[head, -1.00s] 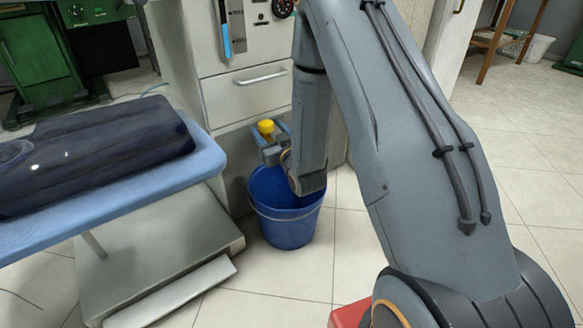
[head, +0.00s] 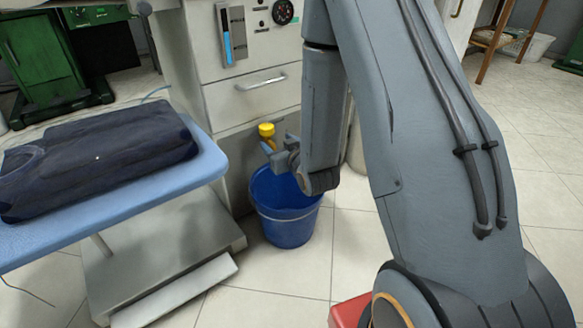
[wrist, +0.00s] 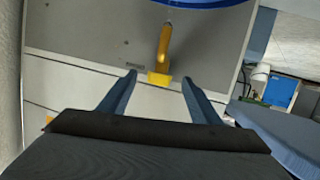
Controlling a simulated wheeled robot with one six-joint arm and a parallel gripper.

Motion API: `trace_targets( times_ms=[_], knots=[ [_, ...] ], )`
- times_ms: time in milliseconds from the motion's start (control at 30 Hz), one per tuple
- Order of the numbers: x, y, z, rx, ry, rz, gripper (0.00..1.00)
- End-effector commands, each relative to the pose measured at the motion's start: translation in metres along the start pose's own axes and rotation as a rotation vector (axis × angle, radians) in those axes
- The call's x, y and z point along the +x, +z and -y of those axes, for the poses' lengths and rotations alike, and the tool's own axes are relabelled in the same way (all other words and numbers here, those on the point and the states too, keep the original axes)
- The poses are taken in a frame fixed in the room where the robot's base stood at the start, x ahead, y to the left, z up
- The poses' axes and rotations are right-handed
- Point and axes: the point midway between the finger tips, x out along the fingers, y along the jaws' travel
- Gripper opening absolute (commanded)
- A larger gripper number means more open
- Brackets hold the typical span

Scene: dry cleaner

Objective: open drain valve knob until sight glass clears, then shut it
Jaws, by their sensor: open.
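The yellow drain valve knob (head: 266,130) sits on the lower front of the grey machine, above a blue bucket (head: 290,228). In the wrist view the knob (wrist: 159,79) is in front of a brass-coloured spout (wrist: 165,44). My gripper (head: 279,147) is open and empty, a little to the right of and below the knob in the head view. In the wrist view my gripper (wrist: 158,79) has one finger on each side of the knob, with gaps to both. The sight glass (head: 227,48) on the upper panel shows a tall blue column.
A blue padded board (head: 205,165) with a folded dark garment (head: 100,155) on it stands left of the machine. A drawer (head: 250,92) with a bar handle is above the knob. A round gauge (head: 284,12) is at top. Open tiled floor lies to the right.

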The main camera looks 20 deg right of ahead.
Motion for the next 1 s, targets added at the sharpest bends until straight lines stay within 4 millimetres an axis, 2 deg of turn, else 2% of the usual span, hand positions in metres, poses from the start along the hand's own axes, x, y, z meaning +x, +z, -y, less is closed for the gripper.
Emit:
trace_targets(
  times_ms=[267,467,767,1000],
  knots=[
    [-0.013,-0.003,-0.001,0.005,0.006,0.176,0.57],
    [-0.030,-0.003,-0.001,0.016,0.011,0.303,0.57],
    [-0.067,-0.002,0.001,0.039,0.020,0.494,0.57],
    [-0.105,-0.003,0.007,0.061,0.022,0.644,0.57]
  ],
)
